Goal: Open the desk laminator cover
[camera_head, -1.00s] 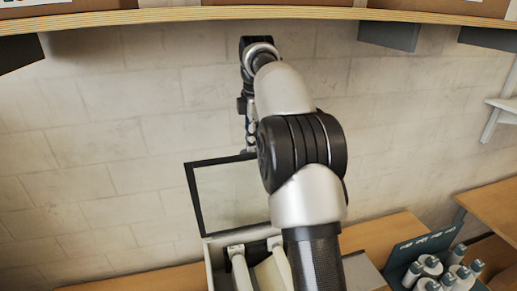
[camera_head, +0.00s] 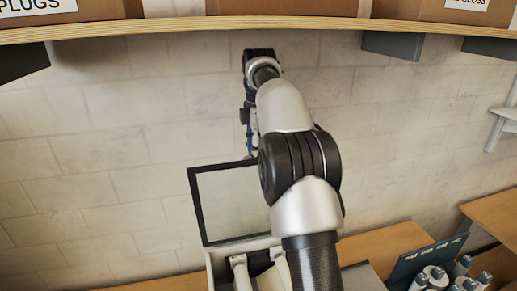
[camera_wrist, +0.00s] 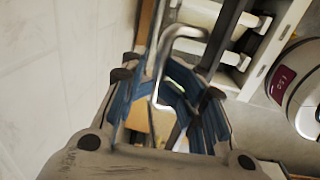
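The laminator (camera_head: 212,268) stands low in the head view, a pale body with white rollers, also seen at the top of the wrist view (camera_wrist: 290,40). Its cover (camera_head: 228,203) is a clear panel in a dark frame, raised steeply above the body. My arm hides its right side. My gripper (camera_head: 252,150) is by the cover's upper right corner, its fingers mostly hidden there. In the wrist view my gripper (camera_wrist: 165,108) has its blue-lined fingers apart. A bent metal handle (camera_wrist: 185,32) reaches between them; whether they touch it is unclear.
A shelf with boxes (camera_head: 282,7) runs overhead, with dark brackets below it. A pale block wall is close behind the cover. A dark rack of bottles (camera_head: 430,270) stands at lower right. A roll with a red label (camera_wrist: 290,85) shows in the wrist view.

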